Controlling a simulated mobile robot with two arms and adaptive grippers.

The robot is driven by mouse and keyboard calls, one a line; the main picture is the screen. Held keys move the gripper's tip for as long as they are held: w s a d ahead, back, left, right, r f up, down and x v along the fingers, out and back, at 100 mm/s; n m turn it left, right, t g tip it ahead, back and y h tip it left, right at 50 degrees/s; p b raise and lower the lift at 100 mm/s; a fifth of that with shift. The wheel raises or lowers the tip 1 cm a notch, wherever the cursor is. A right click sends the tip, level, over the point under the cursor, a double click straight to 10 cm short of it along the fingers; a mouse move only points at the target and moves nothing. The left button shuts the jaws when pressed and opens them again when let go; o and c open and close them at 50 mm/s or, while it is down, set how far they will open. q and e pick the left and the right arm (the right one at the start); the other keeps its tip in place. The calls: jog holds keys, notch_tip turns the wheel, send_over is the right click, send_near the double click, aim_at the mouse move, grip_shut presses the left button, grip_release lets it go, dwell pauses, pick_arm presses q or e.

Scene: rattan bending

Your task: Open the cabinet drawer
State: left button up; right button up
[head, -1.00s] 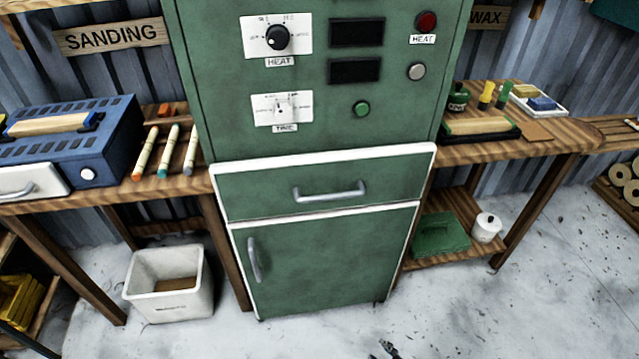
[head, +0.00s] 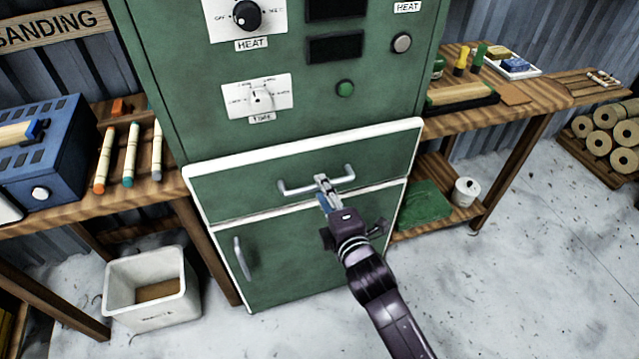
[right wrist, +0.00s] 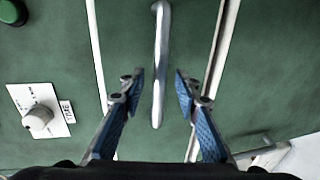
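The green cabinet has a white-edged drawer (head: 235,190), which looks closed, with a silver bar handle (head: 290,188). My right gripper (head: 325,187) is at the middle of this handle in the head view. In the right wrist view the gripper (right wrist: 158,85) is open, with its blue-padded fingers on either side of the handle (right wrist: 160,50). A gap shows between each finger and the bar. My left gripper is not in view.
Below the drawer is a cabinet door (head: 290,265) with its own handle (head: 242,258). Wooden benches flank the cabinet, with a blue machine (head: 45,150) at left. A white bin (head: 150,300) stands on the floor at left.

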jog(key=shift+x, duration=1.4)
grip_shut()
